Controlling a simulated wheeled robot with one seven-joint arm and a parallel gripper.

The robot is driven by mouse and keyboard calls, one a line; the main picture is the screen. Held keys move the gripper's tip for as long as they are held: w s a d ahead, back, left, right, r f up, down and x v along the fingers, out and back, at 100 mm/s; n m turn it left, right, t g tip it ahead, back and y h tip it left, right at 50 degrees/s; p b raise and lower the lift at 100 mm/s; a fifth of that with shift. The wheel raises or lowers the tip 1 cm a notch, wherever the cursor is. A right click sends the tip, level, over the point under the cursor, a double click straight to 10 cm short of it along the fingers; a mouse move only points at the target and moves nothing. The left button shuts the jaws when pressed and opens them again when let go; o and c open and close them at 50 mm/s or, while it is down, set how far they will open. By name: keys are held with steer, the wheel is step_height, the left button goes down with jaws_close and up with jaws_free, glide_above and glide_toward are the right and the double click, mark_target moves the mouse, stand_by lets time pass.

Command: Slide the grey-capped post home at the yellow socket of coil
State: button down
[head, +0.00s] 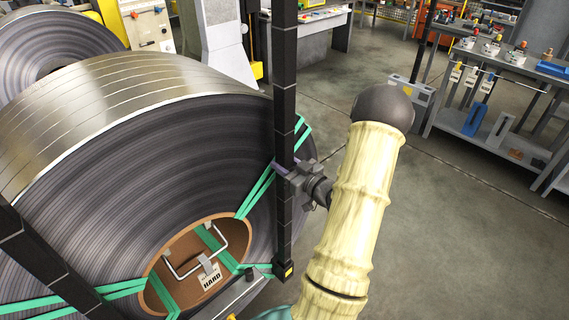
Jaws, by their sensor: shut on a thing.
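A tall black post (285,110) stands upright in front of the coil (150,150); its top runs out of the frame, so no grey cap shows. My gripper (286,174) is shut on the post about midway along its visible length, coming from the right. The post's lower end meets a small black socket with a yellow mark (288,271) at the right end of the coil's cradle. I cannot tell from this view how deep the post sits in it. The coil is a large steel roll with green straps and a brown core.
A second black post (40,262) slants across the lower left corner. A tag marked HARD (209,278) hangs in the coil's core. A grey shelf rack (490,130) with tools stands at the right. The floor (455,240) between is clear.

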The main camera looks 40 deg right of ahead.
steer(key=shift+f+b, duration=1)
steer(key=shift+f, duration=0.1)
stand_by(0.3)
steer(key=c, duration=0.9)
jaws_free()
steer(key=shift+o, duration=0.3)
steer(key=shift+f, duration=0.2)
steer(key=s+d+b, duration=0.1)
steer(key=s+b, duration=0.1)
steer(key=s, duration=1.5)
steer(key=shift+s+d+b, duration=0.15)
steer(key=shift+s+b, duration=0.05)
steer(key=shift+b, duration=0.1)
